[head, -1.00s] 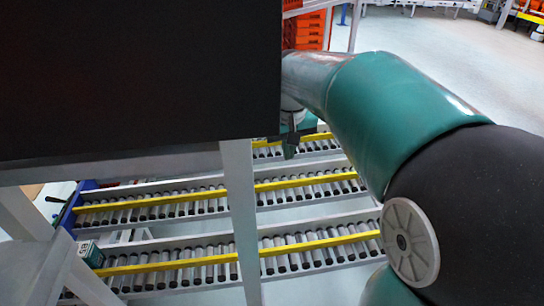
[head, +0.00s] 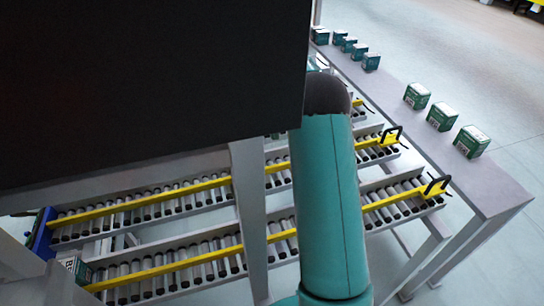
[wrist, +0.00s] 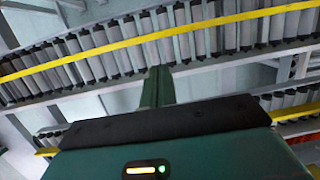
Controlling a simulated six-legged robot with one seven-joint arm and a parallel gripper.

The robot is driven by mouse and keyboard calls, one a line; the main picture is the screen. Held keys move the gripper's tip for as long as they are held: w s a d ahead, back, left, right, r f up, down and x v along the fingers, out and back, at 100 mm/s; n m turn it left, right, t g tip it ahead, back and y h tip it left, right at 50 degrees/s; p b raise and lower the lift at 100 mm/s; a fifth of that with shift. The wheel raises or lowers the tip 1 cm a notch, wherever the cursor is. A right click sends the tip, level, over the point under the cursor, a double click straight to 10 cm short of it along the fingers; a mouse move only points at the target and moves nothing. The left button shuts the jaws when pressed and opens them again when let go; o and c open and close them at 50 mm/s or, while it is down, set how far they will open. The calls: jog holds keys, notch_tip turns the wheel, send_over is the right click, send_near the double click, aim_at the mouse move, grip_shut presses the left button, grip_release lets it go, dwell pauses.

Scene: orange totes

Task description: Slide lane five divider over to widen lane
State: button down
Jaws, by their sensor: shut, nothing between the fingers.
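Long yellow dividers run along the roller lanes. In the head view one divider (head: 150,202) lies on the farther lane and another divider (head: 165,267) on the nearer lane, each with a black loop handle at its right end. I cannot tell which is lane five's. My gripper (wrist: 157,84) shows in the wrist view with its fingers shut together and empty. Its tip appears just short of a roller lane with a yellow divider (wrist: 130,42) across it; contact cannot be judged. In the head view my arm hides the gripper and part of the lanes.
A grey bench (head: 440,140) with several small green boxes (head: 417,96) runs along the lanes' right ends. A green box (head: 75,268) sits at the near lane's left end. A grey post (head: 250,215) and a large dark panel (head: 140,80) block part of the view.

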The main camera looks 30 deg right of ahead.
jog(key=x, duration=1)
jog(key=shift+d+f, duration=0.1)
jog(key=shift+f, duration=0.05)
jog(key=shift+w, duration=0.1)
dwell(0.3)
